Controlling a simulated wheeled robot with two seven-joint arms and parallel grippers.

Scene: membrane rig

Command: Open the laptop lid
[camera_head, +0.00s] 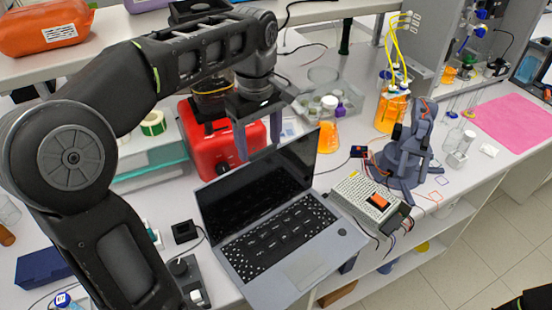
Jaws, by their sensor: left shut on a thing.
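The grey laptop (305,262) stands on the white bench in the middle, its black keyboard (277,236) in plain view. Its lid (258,185) is raised, with the dark screen facing the keyboard and tilted back. My left arm comes in from the left and arches over the bench. My left gripper (259,150) points down at the lid's top edge, its two fingertips at that edge. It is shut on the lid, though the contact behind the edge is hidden.
A red machine (197,152) stands close behind the lid. A beige box with an orange switch (367,198) and a small blue-grey robot arm (407,158) are to the right. A small black block (185,232) lies left of the laptop. The bench's front edge is close to the laptop.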

